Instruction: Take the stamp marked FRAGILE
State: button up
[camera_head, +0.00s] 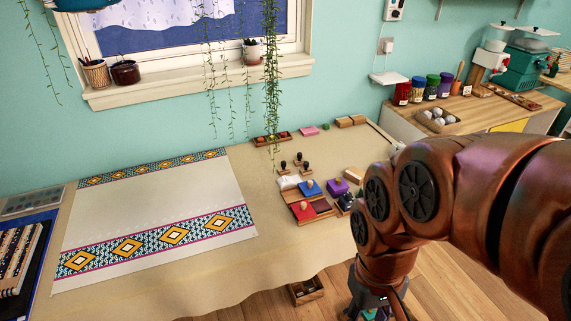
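Several small stamps with dark knob handles and wooden bases stand upright in a group on the table, among them a left stamp (283,166), a back stamp (299,159) and a right stamp (307,169). Their markings are too small to read, so I cannot tell which says FRAGILE. My gripper (372,308) hangs below my copper-coloured arm at the bottom edge, to the right of and nearer than the stamps. It is partly cut off and dark, and whether it is open or shut does not show.
Ink pads, including a red one (304,209) and a blue one (310,188), lie in front of the stamps. A patterned cloth (150,200) covers the table's left part. A wooden box (306,290) sits below the front edge. Plants hang above the table's back.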

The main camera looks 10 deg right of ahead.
aim_at(301, 161)
jog(key=u, duration=0.35)
jog(key=i, duration=1.05)
jog(key=u, duration=0.6)
